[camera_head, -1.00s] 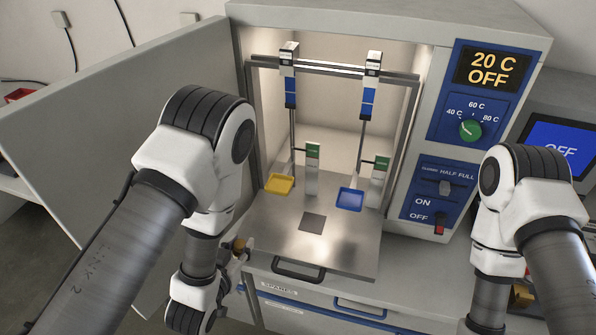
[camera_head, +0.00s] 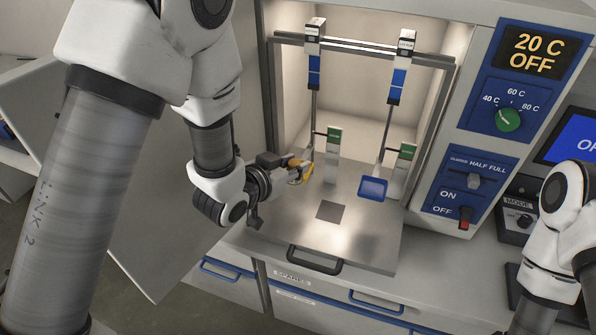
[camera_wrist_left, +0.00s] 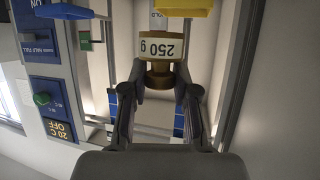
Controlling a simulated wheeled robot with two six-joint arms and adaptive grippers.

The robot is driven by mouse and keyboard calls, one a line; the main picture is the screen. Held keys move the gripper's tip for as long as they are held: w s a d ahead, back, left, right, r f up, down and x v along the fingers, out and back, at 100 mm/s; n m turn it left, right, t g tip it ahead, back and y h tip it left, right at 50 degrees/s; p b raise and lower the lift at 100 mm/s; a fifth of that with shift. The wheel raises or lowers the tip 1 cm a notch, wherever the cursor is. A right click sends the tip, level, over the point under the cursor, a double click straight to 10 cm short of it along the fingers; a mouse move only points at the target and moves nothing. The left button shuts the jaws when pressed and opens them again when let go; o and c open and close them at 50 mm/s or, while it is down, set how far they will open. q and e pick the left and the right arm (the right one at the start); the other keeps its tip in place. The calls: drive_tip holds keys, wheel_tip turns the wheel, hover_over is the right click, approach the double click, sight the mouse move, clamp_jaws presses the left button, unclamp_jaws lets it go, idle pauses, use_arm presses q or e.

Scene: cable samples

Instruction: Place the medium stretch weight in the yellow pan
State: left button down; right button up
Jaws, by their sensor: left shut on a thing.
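My left gripper (camera_head: 288,172) is shut on a brass weight with a white "250 g" label (camera_wrist_left: 162,47), which appears upside down in the left wrist view. The fingers (camera_wrist_left: 161,84) clasp its narrower brass end. The yellow pan (camera_wrist_left: 186,8) shows at the top edge of the wrist view, close to the weight; I cannot tell whether they touch. In the head view the yellow pan (camera_head: 306,171) is partly covered by the gripper and hangs at the left of the open cabinet. My right gripper is out of the picture.
A blue pan (camera_head: 373,188) hangs to the right. Green-topped posts (camera_head: 333,155) stand beside the hanging samples. The metal floor plate (camera_head: 352,232) with its dark square is clear. The open door stands left; the control panel (camera_head: 473,190) is right, showing 20 C OFF.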

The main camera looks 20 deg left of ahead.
sight(297, 160)
use_arm(q)
drive_tip(key=w, duration=0.3)
drive_tip(key=w+a+p, duration=0.1)
drive_tip(key=w, duration=0.2)
drive_tip(key=shift+a, duration=0.1)
drive_tip(key=shift+w+f+p, duration=0.2)
drive_tip(key=shift+f+p, duration=0.2)
wheel_tip(297, 160, down, 2)
drive_tip(key=shift+s+f+p, duration=0.15)
drive_tip(key=shift+f+p, duration=0.05)
drive_tip(key=shift+p, duration=0.3)
drive_tip(key=shift+f, duration=0.35)
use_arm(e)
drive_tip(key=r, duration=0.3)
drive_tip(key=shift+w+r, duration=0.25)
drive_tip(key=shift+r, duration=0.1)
use_arm(q)
drive_tip(key=c, duration=1.3)
unclamp_jaws()
drive_tip(key=shift+f, duration=0.15)
drive_tip(key=o, duration=0.6)
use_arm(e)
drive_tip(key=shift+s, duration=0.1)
